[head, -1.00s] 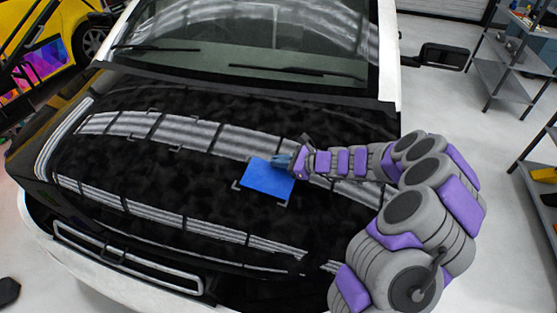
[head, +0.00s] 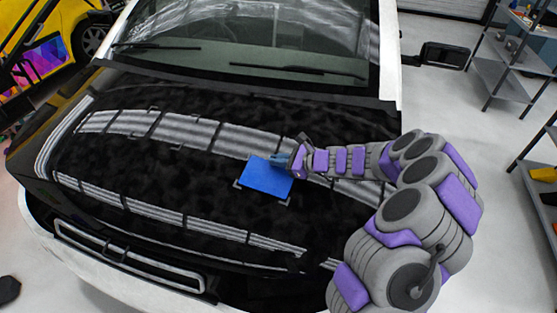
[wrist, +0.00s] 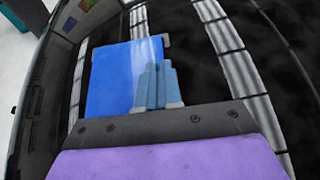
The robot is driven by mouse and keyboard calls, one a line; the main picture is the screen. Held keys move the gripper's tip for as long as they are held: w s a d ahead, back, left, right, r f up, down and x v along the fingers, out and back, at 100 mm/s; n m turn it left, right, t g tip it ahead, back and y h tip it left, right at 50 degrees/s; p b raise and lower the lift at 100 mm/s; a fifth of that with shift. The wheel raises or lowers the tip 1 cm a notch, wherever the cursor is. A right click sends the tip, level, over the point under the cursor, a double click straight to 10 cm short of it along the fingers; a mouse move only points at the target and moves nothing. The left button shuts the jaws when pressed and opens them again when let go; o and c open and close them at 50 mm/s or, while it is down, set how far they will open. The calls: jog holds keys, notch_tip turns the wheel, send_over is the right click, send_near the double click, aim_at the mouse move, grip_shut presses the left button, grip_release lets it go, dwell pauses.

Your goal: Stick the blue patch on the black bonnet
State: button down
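My gripper (head: 281,161) reaches in from the right, at the patch's upper edge. In the wrist view both blue-grey fingers (wrist: 157,72) are side by side and close together, over the patch's right part. A pale streak, perhaps their reflection, shows beyond the tips. I cannot tell whether the fingertips touch the patch.
More corner marks (head: 176,149) are on the bonnet's left half. The windscreen with wipers (head: 298,72) rises behind, and a side mirror (head: 445,55) sticks out right. Grey shelves (head: 512,62) stand at the right; a yellow car (head: 72,28) is at the far left.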

jog(key=shift+w+f, duration=0.1)
jog(key=shift+f, duration=0.45)
dwell(1.6)
jog(key=c, duration=1.2)
grip_release()
jog(key=p+v, duration=0.4)
jog(key=v, duration=1.3)
jog(key=s+a+r+n+g+h, duration=0.1)
jog(key=s+a+r+n+g, duration=0.35)
jog(key=s+a+n, duration=0.3)
jog(key=s+a+r+n+g+h, duration=0.1)
jog(key=s+a+r+n+g, duration=0.2)
jog(key=s+a+r+n, duration=0.45)
jog(key=s+d+n+h, duration=0.2)
jog(key=s+d+h, duration=0.1)
jog(key=s, duration=0.4)
jog(key=s+d+n+g+h, duration=0.1)
jog(key=s+d+n+h, duration=0.1)
jog(key=s, duration=0.6)
jog(key=s+d+f+n+h, duration=0.1)
jog(key=s+d+n+h, duration=0.1)
jog(key=s+d+h, duration=0.2)
jog(key=shift+s+d+f+n+h, duration=0.1)
jog(key=shift+s+d+n+h, duration=0.1)
jog(key=shift+s, duration=0.75)
jog(key=shift+s+d+n+h, duration=0.1)
jog(key=shift+s+n, duration=0.1)
jog(key=shift+s, duration=0.75)
